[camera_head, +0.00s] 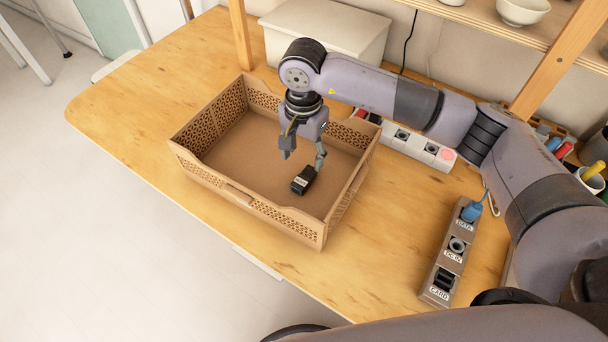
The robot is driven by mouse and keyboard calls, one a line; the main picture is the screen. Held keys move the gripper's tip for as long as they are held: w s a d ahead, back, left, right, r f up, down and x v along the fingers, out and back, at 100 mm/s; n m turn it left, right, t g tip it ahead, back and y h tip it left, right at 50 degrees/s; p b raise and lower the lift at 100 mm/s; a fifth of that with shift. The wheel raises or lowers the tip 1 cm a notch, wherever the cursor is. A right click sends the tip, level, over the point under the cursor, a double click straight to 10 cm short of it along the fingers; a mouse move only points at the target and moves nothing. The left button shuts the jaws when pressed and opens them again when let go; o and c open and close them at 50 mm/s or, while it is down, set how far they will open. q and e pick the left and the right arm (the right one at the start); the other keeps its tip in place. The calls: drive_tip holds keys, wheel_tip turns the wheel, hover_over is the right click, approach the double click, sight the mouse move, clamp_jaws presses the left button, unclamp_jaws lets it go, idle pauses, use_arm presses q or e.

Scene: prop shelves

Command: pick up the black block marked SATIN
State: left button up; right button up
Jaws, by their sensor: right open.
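A small black block (303,181) with a pale label lies on the floor of a brown crate (290,226) with perforated walls. The label is too small to read. My right gripper (303,158) points down into the crate, open and empty. Its fingers are a little above and behind the block, with one finger just over the block's far end. I cannot tell whether that finger touches it. My left gripper is out of view.
The crate stands on a wooden table (130,120). A white lidded box (325,30) is behind it. A socket strip (405,139) lies to its right, and a grey port panel (447,262) with a blue plug is at front right. The table's left side is clear.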

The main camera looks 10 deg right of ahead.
sight(305, 176)
wheel_tip(305, 176, down, 4)
drive_tip(key=shift+w+r+p, duration=0.1)
drive_tip(key=shift+w+p, duration=0.05)
drive_tip(key=shift+p, duration=0.2)
drive_tip(key=shift+f, duration=0.35)
drive_tip(key=f+p, duration=0.1)
drive_tip(key=f, duration=0.1)
drive_tip(key=f+p, duration=0.1)
drive_tip(key=shift+w+d+f, duration=0.15)
drive_tip(key=shift+d+f, duration=0.05)
drive_tip(key=shift+f, duration=0.55)
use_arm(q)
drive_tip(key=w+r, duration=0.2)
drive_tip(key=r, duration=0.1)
use_arm(e)
drive_tip(key=c, duration=0.5)
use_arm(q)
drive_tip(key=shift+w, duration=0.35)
use_arm(e)
drive_tip(key=c, duration=0.8)
